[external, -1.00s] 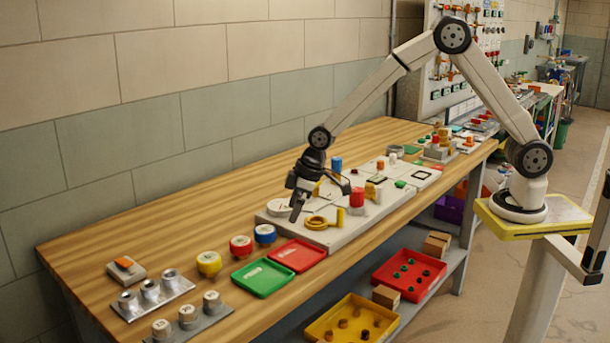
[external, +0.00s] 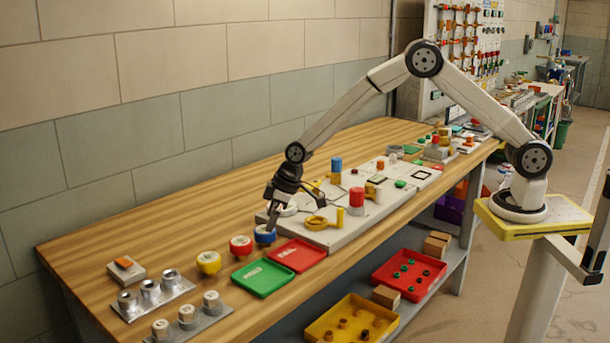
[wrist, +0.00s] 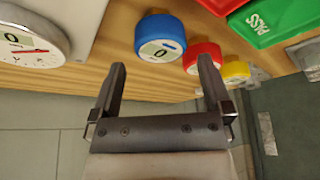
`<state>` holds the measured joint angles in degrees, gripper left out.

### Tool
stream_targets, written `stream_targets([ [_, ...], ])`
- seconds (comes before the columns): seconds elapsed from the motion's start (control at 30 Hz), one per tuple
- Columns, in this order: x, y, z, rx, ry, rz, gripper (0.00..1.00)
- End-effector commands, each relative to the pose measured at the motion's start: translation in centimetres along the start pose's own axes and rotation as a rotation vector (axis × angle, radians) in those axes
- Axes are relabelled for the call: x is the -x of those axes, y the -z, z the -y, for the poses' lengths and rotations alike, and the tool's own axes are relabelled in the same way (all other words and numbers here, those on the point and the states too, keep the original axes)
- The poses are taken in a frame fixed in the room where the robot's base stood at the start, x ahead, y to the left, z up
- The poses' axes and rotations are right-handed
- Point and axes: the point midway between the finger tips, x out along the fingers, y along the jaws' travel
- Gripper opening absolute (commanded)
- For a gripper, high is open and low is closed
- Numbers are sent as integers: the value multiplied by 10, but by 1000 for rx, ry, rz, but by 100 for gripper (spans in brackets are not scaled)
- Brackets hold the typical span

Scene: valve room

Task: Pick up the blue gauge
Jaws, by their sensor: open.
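The blue gauge (wrist: 160,32) is a short round piece with a blue rim and a pale dial. My gripper (external: 276,222) is open and empty, just above and beside the blue gauge. In the wrist view the two fingers of my gripper (wrist: 163,78) point toward the blue gauge, which lies beyond the tips and roughly centred between them. The fingers do not appear to touch it.
The red gauge (external: 241,246) and yellow gauge (external: 209,262) stand in a row beside the blue one. A red tray (external: 297,255) and a green tray (external: 263,277) lie in front. A white dial (wrist: 30,36) on a grey board is close on the other side.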

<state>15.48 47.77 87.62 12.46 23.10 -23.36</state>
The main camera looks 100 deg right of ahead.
Motion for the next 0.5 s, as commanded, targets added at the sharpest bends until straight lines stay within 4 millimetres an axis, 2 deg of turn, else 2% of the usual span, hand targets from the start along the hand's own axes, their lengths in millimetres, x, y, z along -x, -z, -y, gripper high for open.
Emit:
stream_targets([
  [0.27, -4, 0, 0, 0, 0, 0, 100],
  [0.5, -21, -1, 0, 0, 1, 2, 100],
])
